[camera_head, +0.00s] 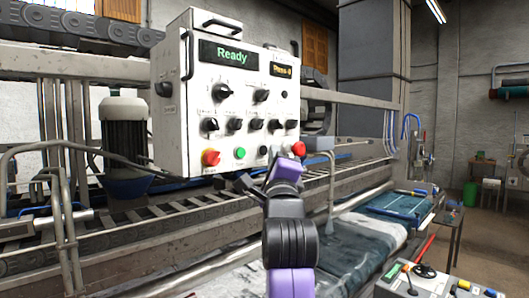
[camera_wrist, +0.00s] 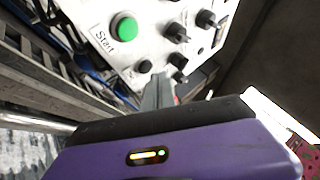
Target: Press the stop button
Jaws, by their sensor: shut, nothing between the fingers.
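The white control box (camera_head: 175,125) stands over the machine rail, its display reading "Ready". A red mushroom button (camera_head: 299,149) is at its lower right corner. I cannot read which is labelled stop. The green button (camera_head: 239,152) sits between them; it shows in the wrist view (camera_wrist: 125,26) beside the word "Start". My gripper (camera_head: 275,154) is shut and empty, close before the panel's lower edge, between the green button and the right red button. In the wrist view, its fingers (camera_wrist: 161,91) partly hide something red.
Several black knobs (camera_head: 234,124) cover the panel above the buttons. A motor (camera_head: 124,135) and pipes stand left of the box. The machine bed (camera_head: 352,245) runs below. A second control panel (camera_head: 425,283) is at the lower right. Floor is open at the right.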

